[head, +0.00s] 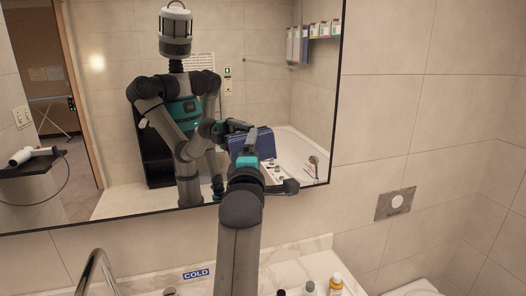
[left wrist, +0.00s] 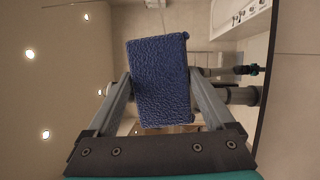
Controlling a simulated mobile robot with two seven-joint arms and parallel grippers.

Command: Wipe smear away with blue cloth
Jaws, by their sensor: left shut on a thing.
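The blue cloth (left wrist: 160,82) is clamped between the two fingers of my left gripper (left wrist: 161,80) in the left wrist view, forming a textured pad. In the head view my left gripper (head: 250,160) is raised in front of the mirror (head: 110,110), with blue cloth (head: 264,142) showing just beyond it. I cannot tell whether the cloth touches the glass. A small pale spot (head: 97,62) shows at the mirror's upper left; I cannot tell whether it is a smear or reflected light. No clear smear shows elsewhere. My right gripper is not directly in view.
Below the mirror are a pale counter (head: 285,262), a curved metal tap (head: 96,268), a blue COLD label (head: 196,273) and an orange-capped bottle (head: 336,284) among small bottles. A wall flush plate (head: 395,203) is at right. The mirror reflects me, a bathtub and a doorway.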

